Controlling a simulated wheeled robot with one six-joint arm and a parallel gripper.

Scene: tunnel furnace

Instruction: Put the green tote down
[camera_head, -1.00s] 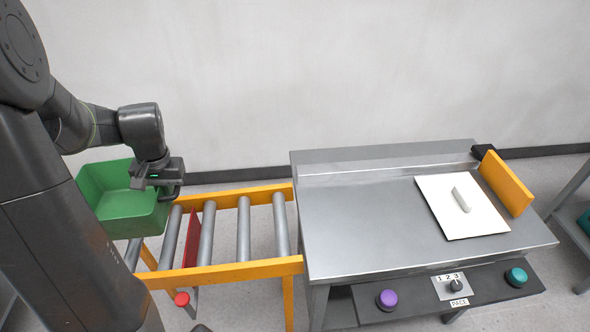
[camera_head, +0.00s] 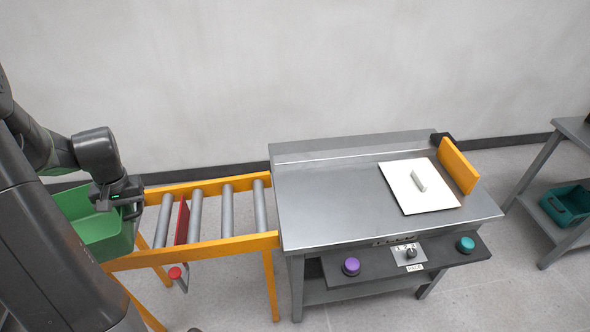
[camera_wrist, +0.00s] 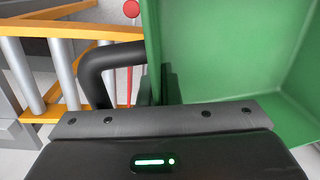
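The green tote (camera_head: 103,236) is at the left in the head view, beside the left end of the roller conveyor. My gripper (camera_head: 128,203) is at its right rim, and the tote moves with it. In the wrist view the green tote (camera_wrist: 230,50) fills the right side, its wall at the gripper and its inside looking empty. A black curved handle (camera_wrist: 100,75) shows left of that wall. The fingertips are hidden behind the gripper body and the tote wall. I cannot see what is under the tote.
The roller conveyor (camera_head: 208,246) has orange rails and a red plate (camera_head: 182,222) between rollers. A steel table (camera_head: 330,205) with a white panel (camera_head: 415,188) and an orange plate (camera_head: 458,166) adjoins it. A teal tote (camera_head: 568,205) sits on a shelf at right. Floor in front is clear.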

